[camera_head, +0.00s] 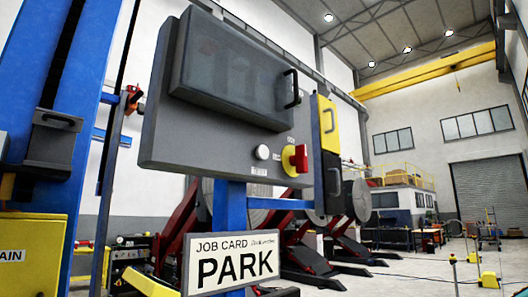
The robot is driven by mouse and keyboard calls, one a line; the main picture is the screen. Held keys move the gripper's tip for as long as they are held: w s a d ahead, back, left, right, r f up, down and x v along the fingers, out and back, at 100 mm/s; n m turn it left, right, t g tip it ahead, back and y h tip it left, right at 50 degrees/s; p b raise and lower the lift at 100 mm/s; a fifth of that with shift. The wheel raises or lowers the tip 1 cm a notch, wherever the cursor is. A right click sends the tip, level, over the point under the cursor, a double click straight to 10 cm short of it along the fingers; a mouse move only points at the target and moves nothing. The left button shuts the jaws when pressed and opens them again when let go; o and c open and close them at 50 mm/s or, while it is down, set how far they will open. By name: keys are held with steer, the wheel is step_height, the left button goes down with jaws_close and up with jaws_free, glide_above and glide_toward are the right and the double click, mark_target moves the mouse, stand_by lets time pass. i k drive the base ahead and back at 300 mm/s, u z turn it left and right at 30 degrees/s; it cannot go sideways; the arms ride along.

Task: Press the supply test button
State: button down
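A grey control box (160,140) on a blue post fills the middle of the head view. On its lower front sits a small round white button (262,152), with a small label under it that is too small to read. I cannot tell from the label whether this is the supply test button. Nothing touches or covers the button. Just right of it is a red rotary switch (299,158) on a yellow plate. My gripper is not in view.
A dark cover (225,70) with a black handle (291,89) is closed over the box's upper front. A yellow-and-black part with handles (327,125) flanks it. A "PARK" sign (231,258) hangs below. A blue column (75,90) stands left.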

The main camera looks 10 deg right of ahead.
mark_target(262, 151)
steer(key=z, duration=0.15)
steer(key=k, duration=0.4)
steer(key=z, duration=0.55)
steer(key=k, duration=0.95)
steer(key=z, duration=0.2)
steer(key=i, duration=0.3)
steer(key=u, duration=0.8)
steer(key=i, duration=0.65)
steer(key=u, duration=0.65)
